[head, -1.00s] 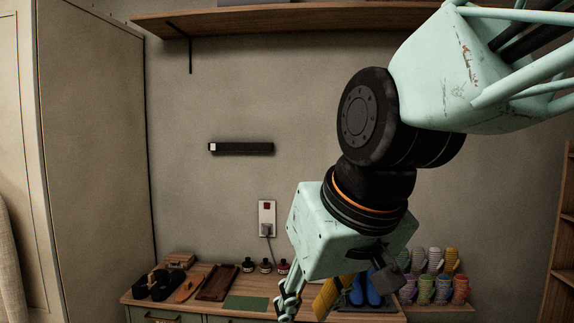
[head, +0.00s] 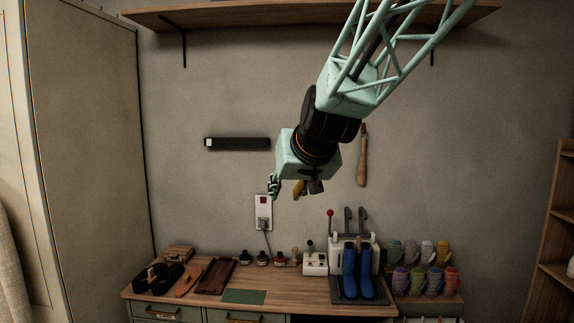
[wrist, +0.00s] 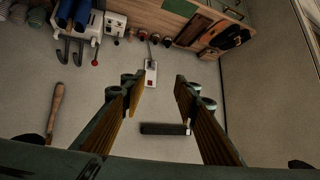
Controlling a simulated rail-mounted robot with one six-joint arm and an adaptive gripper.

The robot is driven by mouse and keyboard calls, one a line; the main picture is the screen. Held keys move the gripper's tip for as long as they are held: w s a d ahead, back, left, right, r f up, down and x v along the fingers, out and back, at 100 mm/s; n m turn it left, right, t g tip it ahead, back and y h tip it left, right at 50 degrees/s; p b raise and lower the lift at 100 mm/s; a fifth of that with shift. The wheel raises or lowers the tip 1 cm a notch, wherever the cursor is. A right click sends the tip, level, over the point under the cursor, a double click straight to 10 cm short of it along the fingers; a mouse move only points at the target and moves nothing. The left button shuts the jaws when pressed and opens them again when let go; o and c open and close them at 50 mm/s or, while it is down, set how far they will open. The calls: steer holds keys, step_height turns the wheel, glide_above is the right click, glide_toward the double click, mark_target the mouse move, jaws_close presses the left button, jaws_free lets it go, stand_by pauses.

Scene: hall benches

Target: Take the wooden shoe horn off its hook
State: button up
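The wooden shoe horn (head: 363,160) hangs upright on the back wall, just right of my arm in the head view. Its hook is too small to make out. In the wrist view the shoe horn (wrist: 56,112) is at the left, outside the fingers. My gripper (head: 286,190) is left of the shoe horn and a little lower, apart from it. In the wrist view my gripper (wrist: 160,83) has its two fingers wide apart with nothing between them but the wall and the socket beyond.
A dark wall bar (head: 238,144) and a socket (head: 263,212) with a plugged cord are left of the shoe horn. A shelf (head: 250,17) runs above. The bench (head: 200,304) below holds blue boots (head: 358,272), a white device (head: 315,263) and bottles. Bare wall lies right of the shoe horn.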

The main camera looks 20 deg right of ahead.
steer(key=w+d+r+m+t+h+p, duration=0.1)
steer(key=w+d+r+m+h+p, duration=0.15)
steer(key=w+d, duration=0.75)
steer(key=w+d+r+m+t+h+p, duration=0.1)
steer(key=w+d+r+t+h+p, duration=0.2)
steer(key=w+d, duration=0.7)
steer(key=w+d+m+g+h+p, duration=0.1)
steer(key=w+d+h+p, duration=0.1)
steer(key=d, duration=1)
steer(key=w+d+m+g+h+p, duration=0.1)
steer(key=w+d+m+h+p, duration=0.1)
steer(key=d, duration=1.1)
steer(key=shift+w+r+h+p, duration=0.15)
steer(key=shift+w+h+p, duration=0.5)
steer(key=shift+w+h, duration=0.5)
steer(key=shift+s, duration=0.1)
steer(key=shift+d, duration=0.1)
steer(key=p, duration=0.2)
glide_toward(364, 145)
steer(key=shift+x, duration=2.05)
